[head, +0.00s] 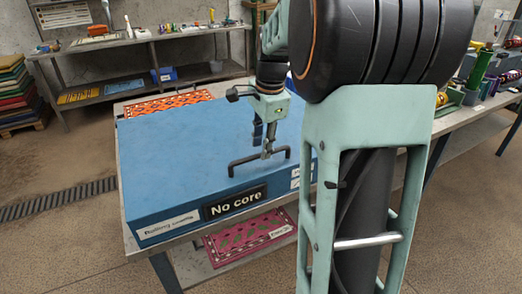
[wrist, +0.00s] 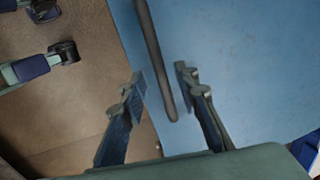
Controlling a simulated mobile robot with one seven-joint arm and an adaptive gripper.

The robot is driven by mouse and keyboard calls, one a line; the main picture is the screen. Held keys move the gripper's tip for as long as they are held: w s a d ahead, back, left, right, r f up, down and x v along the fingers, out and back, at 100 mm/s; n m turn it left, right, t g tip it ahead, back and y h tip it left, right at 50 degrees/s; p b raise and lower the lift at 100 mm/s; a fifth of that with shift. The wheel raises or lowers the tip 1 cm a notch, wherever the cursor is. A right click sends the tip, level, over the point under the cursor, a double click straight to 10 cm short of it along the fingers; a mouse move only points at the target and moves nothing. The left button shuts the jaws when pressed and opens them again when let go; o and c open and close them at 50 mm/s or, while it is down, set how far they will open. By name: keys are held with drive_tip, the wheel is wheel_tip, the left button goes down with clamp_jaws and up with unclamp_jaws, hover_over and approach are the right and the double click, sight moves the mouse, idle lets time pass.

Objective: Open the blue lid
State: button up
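The blue lid (head: 190,140) is a broad, flat top on a box on a table in the head view. It lies level and looks closed. A dark bar handle (head: 243,164) stands up near its front edge. My gripper (head: 264,151) points down at the handle, near its middle to right part. In the wrist view my gripper (wrist: 161,80) is open, with one finger on each side of the handle (wrist: 154,58). The blue lid (wrist: 235,75) fills the right of that view. I cannot tell whether a finger touches the bar.
A "No core" sign (head: 236,203) is on the box's front. A pink patterned rug (head: 250,236) lies on the shelf below, and an orange one (head: 168,104) lies behind the box. A workbench (head: 140,42) stands at the back. The floor at left is mostly clear.

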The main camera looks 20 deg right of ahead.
drive_tip(key=shift+w+f, duration=0.2)
drive_tip(key=shift+f, duration=0.75)
clamp_jaws()
